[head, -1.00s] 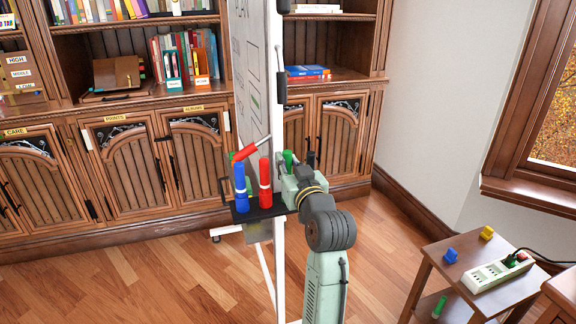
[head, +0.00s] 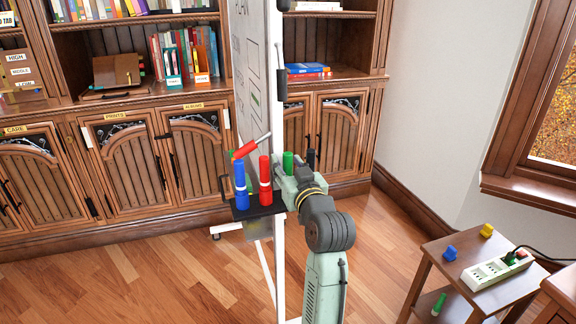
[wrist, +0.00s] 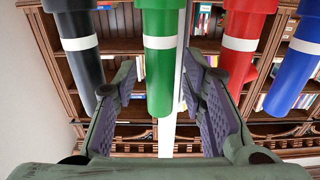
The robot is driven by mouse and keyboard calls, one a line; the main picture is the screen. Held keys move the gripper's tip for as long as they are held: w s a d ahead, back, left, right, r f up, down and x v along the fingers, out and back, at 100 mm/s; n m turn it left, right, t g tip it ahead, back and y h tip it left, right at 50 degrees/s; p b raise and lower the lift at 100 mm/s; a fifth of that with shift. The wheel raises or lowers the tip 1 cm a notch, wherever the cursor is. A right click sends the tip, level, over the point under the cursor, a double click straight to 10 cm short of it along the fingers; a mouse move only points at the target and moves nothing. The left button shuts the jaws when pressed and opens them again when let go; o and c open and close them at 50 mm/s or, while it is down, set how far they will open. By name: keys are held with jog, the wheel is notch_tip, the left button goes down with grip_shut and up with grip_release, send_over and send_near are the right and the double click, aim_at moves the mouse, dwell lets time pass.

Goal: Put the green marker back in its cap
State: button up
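The green marker (head: 287,162) stands in the dark tray (head: 240,212) on the whiteboard's edge, behind my gripper (head: 289,184) in the head view; its lower part is hidden there. In the wrist view the green marker (wrist: 160,60), with a white band, lies between the two spread fingers of my gripper (wrist: 163,105). Gaps show beside it, so the gripper looks open. A small green piece (head: 438,304), narrower at its top, stands on the side table's lower shelf at the right. I cannot tell whether it is a marker or a cap.
Red (head: 265,180) and blue (head: 241,185) markers stand left of the green one; a black marker (wrist: 80,50) stands on its other side, close to my fingers. A tilted red-and-white piece (head: 247,149) is by the whiteboard (head: 250,80). The side table (head: 470,262) holds a power strip (head: 497,270).

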jog(key=b+v, duration=0.2)
jog(key=v, duration=0.8)
jog(key=shift+s+d, duration=0.3)
jog(key=shift+d, duration=0.05)
